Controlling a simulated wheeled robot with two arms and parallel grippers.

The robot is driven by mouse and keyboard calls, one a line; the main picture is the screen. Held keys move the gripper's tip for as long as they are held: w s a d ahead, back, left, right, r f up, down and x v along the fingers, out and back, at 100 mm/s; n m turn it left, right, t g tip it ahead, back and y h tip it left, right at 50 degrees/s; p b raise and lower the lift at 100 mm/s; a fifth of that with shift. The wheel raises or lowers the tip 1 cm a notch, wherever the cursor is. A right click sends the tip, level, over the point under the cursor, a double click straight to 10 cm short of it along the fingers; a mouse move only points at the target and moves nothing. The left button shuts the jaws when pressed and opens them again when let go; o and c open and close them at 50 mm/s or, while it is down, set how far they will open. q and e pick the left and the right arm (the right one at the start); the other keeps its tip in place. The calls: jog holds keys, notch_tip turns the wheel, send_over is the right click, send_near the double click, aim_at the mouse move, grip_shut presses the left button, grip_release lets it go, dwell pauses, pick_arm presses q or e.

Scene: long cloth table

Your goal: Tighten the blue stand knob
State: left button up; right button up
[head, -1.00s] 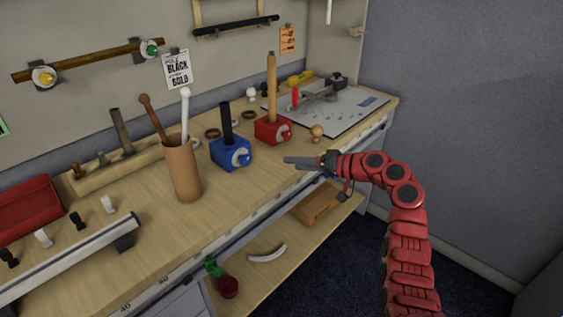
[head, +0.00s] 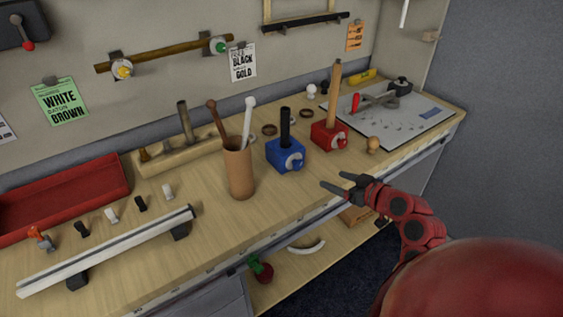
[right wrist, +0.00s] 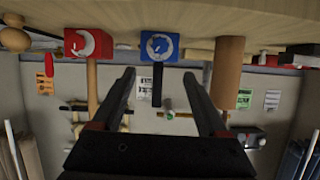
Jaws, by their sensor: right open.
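The blue stand (head: 284,157) sits on the table with a dark upright rod in it. Its round blue knob with a pale mark (head: 294,162) faces the front edge. In the right wrist view the blue stand (right wrist: 146,56) appears upside down, with the knob (right wrist: 159,46) facing the camera, between and beyond the fingers. My right gripper (head: 332,182) is open and empty, in front of and to the right of the blue stand, apart from it. Its two fingers also show in the right wrist view (right wrist: 166,95). My left gripper is not in view.
A red stand (head: 327,137) with a wooden rod is right of the blue one. A brown cup (head: 239,178) with two sticks stands to its left. A small wooden knob (head: 373,144) is near the front edge. A red tray (head: 65,197) lies at the left.

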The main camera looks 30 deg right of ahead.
aim_at(300, 166)
jog(key=p+x, duration=0.3)
jog(key=x, duration=1.4)
jog(key=shift+s+f+p, duration=0.1)
jog(key=shift+p, duration=0.2)
grip_shut()
